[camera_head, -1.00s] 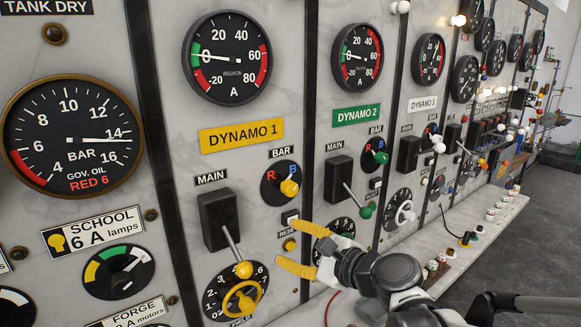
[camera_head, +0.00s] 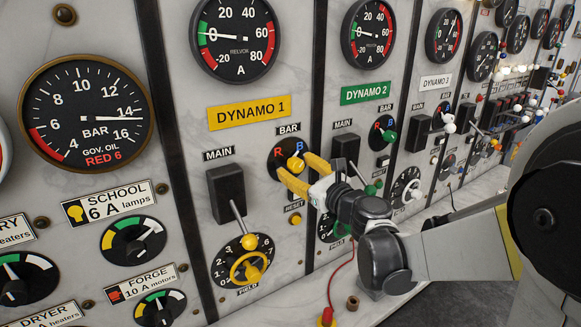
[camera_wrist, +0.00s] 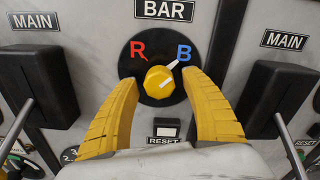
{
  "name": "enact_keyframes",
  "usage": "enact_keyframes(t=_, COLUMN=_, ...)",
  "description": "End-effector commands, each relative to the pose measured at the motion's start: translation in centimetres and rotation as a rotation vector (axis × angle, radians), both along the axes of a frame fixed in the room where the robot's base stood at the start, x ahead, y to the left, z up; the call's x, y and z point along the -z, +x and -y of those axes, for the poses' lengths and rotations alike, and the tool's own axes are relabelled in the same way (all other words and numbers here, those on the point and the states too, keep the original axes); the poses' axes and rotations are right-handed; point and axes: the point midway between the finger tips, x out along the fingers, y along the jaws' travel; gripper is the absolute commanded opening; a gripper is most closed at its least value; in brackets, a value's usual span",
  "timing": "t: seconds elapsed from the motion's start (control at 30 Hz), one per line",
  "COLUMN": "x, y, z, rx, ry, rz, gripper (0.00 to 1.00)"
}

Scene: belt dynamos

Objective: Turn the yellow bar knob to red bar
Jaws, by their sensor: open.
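The yellow bar knob (camera_head: 296,163) sits on a black round plate under the BAR label, on the DYNAMO 1 panel. In the wrist view the knob (camera_wrist: 160,83) shows its white pointer aimed up and right at the blue B (camera_wrist: 184,53). The red R (camera_wrist: 137,48) is at the upper left of the plate. My gripper (camera_head: 296,170) is open in front of the plate. In the wrist view its yellow fingers (camera_wrist: 166,85) stand on either side of the knob, with a visible gap on both sides. The fingers partly hide the plate's edges.
The MAIN lever switch (camera_head: 230,200) stands left of the knob, its yellow-tipped handle sticking out. A yellow FIELD wheel (camera_head: 249,267) is below it. The RESET button (camera_wrist: 166,130) sits just below the knob. DYNAMO 2's MAIN lever (camera_head: 346,152) is close on the right.

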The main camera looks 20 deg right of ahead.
Motion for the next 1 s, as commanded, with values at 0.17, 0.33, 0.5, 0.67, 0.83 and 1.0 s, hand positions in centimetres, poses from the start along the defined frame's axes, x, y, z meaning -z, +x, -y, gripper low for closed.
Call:
enact_keyframes(t=0.17, x=-0.01, y=0.34, z=-0.10, rx=0.000, ry=0.000, rz=0.000, gripper=0.55)
enact_keyframes(t=0.33, x=-0.01, y=0.32, z=-0.10, rx=0.000, ry=-0.001, rz=0.000, gripper=0.47)
enact_keyframes(t=0.5, x=-0.02, y=0.31, z=-0.09, rx=0.000, ry=-0.001, rz=0.000, gripper=0.01)
enact_keyframes(t=0.67, x=-0.03, y=0.32, z=-0.09, rx=0.000, ry=-0.001, rz=0.000, gripper=0.01)
enact_keyframes(t=0.83, x=-0.04, y=0.33, z=-0.09, rx=0.000, ry=-0.010, rz=0.003, gripper=0.01)
enact_keyframes(t=1.0, x=-0.03, y=0.34, z=-0.06, rx=0.000, ry=-0.059, rz=0.019, gripper=0.01)
